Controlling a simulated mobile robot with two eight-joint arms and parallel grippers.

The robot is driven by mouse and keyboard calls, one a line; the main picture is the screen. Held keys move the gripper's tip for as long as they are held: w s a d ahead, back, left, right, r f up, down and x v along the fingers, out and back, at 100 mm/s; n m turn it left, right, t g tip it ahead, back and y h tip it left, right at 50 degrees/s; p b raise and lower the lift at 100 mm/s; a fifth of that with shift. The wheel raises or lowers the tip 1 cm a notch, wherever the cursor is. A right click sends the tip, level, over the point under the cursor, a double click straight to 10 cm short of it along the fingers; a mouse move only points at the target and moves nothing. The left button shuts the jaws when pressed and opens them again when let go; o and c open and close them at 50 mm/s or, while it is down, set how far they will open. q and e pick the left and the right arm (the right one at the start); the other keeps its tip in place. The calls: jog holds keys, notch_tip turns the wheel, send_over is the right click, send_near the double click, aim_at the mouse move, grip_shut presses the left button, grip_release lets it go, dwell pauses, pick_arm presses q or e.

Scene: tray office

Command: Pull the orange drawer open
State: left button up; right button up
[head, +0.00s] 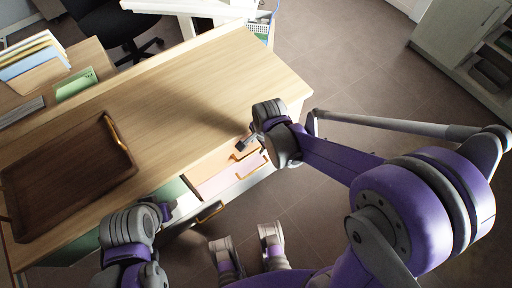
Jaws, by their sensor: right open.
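The orange drawer (209,165) is in the front of the wooden desk, just under the top's near edge, left of my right gripper. Its front shows as a narrow strip, seen steeply from above. My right gripper (243,149) is open beside the right end of this front, its dark fingertips close to it. I cannot tell whether they touch it. My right wrist hides part of the desk front there. My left gripper (167,211) is low at the desk's near side, left of the drawers; its jaws are too small and covered to judge.
A pink drawer front (230,179) lies below the orange one, and a dark handle with gold (210,212) shows lower. A green panel (170,192) is to the left. A brown tray (65,180) stands on the desk (205,85). The floor (340,70) at right is clear.

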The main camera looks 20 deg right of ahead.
aim_at(256, 150)
jog(key=shift+w+a+f+b, duration=0.1)
jog(key=shift+w+f+b, duration=0.15)
jog(key=shift+f, duration=0.9)
jog(key=shift+w+a+f+b, duration=0.1)
jog(key=shift+w+f+b, duration=0.1)
jog(key=shift+f, duration=0.9)
jog(key=shift+c, duration=0.2)
grip_shut()
